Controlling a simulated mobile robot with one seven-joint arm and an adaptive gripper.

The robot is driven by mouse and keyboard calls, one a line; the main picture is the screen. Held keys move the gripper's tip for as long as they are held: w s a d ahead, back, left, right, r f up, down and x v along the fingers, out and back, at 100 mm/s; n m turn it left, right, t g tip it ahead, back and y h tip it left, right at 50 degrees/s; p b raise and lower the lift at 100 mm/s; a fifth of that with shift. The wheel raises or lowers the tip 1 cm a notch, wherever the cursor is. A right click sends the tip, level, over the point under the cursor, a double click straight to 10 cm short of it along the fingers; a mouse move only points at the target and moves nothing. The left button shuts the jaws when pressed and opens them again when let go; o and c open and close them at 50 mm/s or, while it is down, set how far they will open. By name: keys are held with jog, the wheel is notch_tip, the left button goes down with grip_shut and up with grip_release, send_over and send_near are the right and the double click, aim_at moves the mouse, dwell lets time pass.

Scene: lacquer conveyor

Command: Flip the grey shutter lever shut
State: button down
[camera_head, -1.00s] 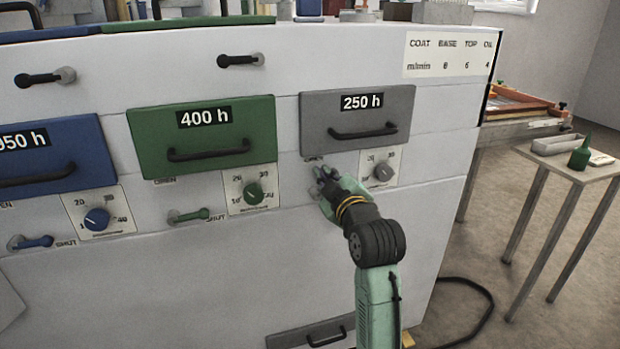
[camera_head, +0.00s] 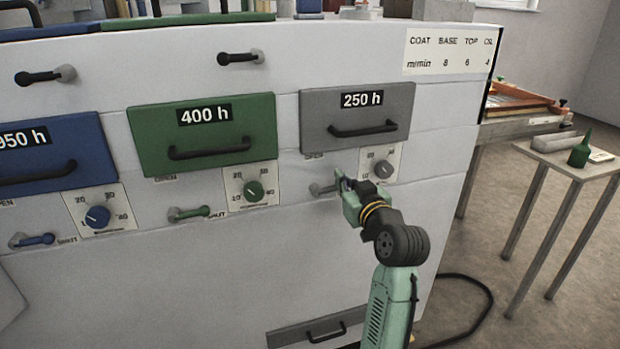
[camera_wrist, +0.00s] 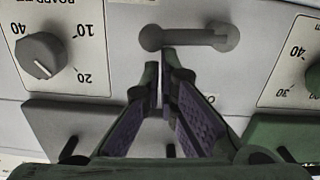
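The grey shutter lever (camera_head: 322,189) sits on the white panel below the grey 250 h drawer. It lies horizontal, running right from its round pivot. In the wrist view the scene is upside down, and the lever (camera_wrist: 190,37) lies level just above my fingertips. My gripper (camera_head: 345,183) is by the lever's right end, in front of the panel. In the wrist view my gripper (camera_wrist: 164,74) shows a narrow gap between its fingertips, with nothing held in it. I cannot tell whether a finger touches the lever. The shut label is hidden behind my gripper.
A grey dial (camera_head: 384,169) sits just right of my gripper, and the grey drawer (camera_head: 318,110) with its black handle is above. The green lever (camera_head: 190,213) and blue lever (camera_head: 36,240) lie level to the left. A small table (camera_head: 560,160) stands at the right.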

jog(key=shift+d+f, duration=0.2)
dwell(0.6)
